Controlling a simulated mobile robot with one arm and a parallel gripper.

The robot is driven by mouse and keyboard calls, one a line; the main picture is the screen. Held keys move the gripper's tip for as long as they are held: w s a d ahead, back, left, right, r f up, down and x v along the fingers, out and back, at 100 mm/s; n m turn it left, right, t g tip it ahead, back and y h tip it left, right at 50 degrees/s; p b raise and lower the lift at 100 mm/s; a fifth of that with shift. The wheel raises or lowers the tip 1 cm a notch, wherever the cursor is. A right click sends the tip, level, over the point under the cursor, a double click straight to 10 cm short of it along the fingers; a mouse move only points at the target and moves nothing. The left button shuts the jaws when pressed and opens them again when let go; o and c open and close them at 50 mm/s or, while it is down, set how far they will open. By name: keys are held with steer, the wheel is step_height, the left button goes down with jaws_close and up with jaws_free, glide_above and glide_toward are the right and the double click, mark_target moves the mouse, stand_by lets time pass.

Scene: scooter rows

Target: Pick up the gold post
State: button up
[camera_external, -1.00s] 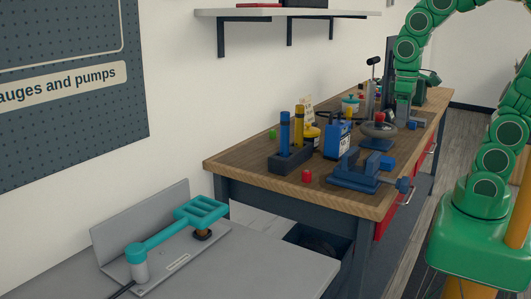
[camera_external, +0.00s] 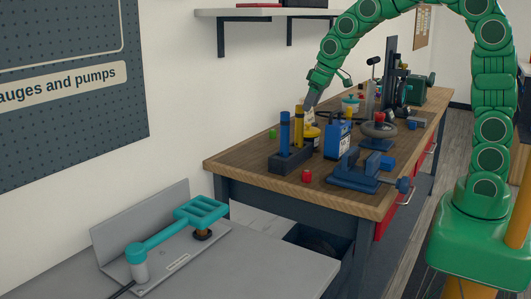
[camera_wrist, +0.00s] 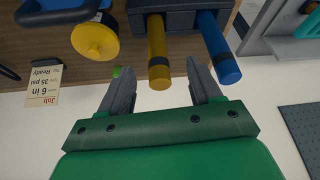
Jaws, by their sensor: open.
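The gold post (camera_external: 299,126) stands upright in a dark block (camera_external: 290,160) on the wooden workbench, beside a blue post (camera_external: 284,131). In the wrist view the gold post (camera_wrist: 158,55) has a dark band and points toward my gripper (camera_wrist: 160,80). The blue post (camera_wrist: 217,50) is to its right there. My gripper is open and empty. Its two fingers lie to either side of the gold post's end in the picture. In the external view my gripper (camera_external: 308,103) is just above and behind the posts; its fingertips are partly hidden.
A yellow round container (camera_wrist: 95,38) and a paper job tag (camera_wrist: 43,85) are left of the gold post in the wrist view. A blue can (camera_external: 337,139), a red knob (camera_external: 306,176) and a blue vise (camera_external: 362,172) stand on the bench (camera_external: 235,164). The wall is close behind.

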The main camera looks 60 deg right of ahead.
mark_target(298, 118)
steer(key=shift+w+f, duration=0.85)
steer(key=shift+f, duration=0.3)
steer(key=shift+w+f, duration=0.85)
steer(key=shift+f, duration=0.35)
steer(key=shift+w+f, duration=0.85)
steer(key=shift+f, duration=0.3)
steer(key=shift+c, duration=0.5)
jaws_close()
